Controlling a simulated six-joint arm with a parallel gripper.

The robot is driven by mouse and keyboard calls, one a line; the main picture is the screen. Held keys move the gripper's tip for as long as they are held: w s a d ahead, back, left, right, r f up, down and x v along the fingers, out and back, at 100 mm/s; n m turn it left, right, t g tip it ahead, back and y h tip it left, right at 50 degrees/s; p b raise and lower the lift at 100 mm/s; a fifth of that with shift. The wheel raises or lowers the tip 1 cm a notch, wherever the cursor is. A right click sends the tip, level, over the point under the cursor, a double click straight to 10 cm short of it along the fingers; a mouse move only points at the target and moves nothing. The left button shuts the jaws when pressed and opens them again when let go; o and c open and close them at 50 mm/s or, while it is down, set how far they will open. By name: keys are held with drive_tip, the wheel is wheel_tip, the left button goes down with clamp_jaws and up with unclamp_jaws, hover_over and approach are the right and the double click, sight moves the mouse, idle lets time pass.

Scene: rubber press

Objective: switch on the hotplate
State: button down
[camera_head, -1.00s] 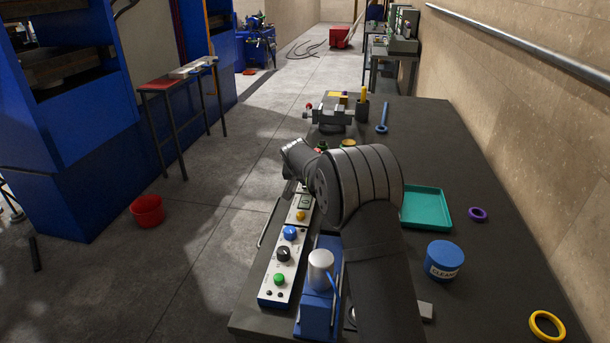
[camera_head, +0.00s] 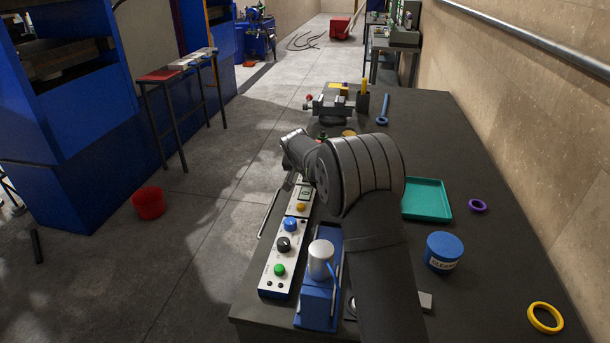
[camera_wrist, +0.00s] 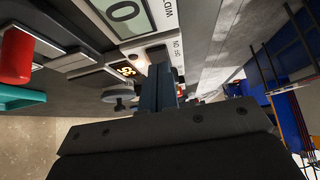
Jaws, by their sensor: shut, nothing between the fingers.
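A control panel (camera_head: 281,258) runs along the left edge of the bench, with blue, black and green knobs, an amber button (camera_head: 301,207) and a small display (camera_head: 304,194) at its far end. I cannot tell for certain which part is the hotplate or its switch. My gripper (camera_wrist: 164,72) is shut and empty, pointing at a white panel face in the wrist view. That face carries a display reading 0 (camera_wrist: 124,10) and a small lit round part (camera_wrist: 138,62) just left of the fingertips. Contact cannot be told. In the head view my wrist hides most of the gripper.
A blue device with a silver cylinder (camera_head: 321,260) stands right beside the panel. A teal tray (camera_head: 427,200), a blue CLEAN tub (camera_head: 444,251), a purple ring (camera_head: 478,205) and a yellow ring (camera_head: 545,318) lie to the right. A vise (camera_head: 332,108) stands farther back.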

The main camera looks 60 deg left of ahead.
drive_tip(key=shift+r, duration=0.25)
drive_tip(key=shift+r, duration=0.3)
drive_tip(key=s+d+f+v, duration=0.1)
drive_tip(key=v, duration=1.1)
drive_tip(key=shift+r, duration=0.2)
drive_tip(key=shift+s, duration=0.1)
drive_tip(key=w+a+f, duration=0.6)
drive_tip(key=shift+w+a+f, duration=0.2)
drive_tip(key=shift+w+f, duration=0.05)
drive_tip(key=shift+f, duration=0.1)
drive_tip(key=shift+r, duration=0.3)
drive_tip(key=shift+s+d+r, duration=0.3)
drive_tip(key=shift+r, duration=0.2)
